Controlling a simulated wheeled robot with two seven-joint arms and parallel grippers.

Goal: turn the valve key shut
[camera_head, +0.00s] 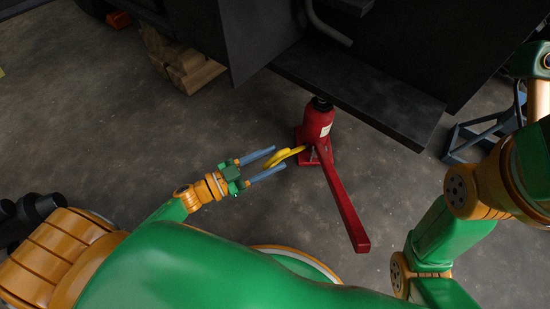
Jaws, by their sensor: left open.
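A red bottle jack (318,124) stands on the floor under the dark forklift body. Its long red handle (344,203) slants down to the right. The yellow valve key (285,155) sticks out from the jack's left side, near its base. My left gripper (279,161) is open, with its two blue-grey fingers on either side of the key's outer end. I cannot tell whether a finger touches the key. My right arm is at the right edge, and its gripper is out of the picture.
The dark forklift frame (365,90) overhangs the jack from above. Wooden blocks (188,70) are stacked at the upper left. A blue metal stand (478,132) is at the right.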

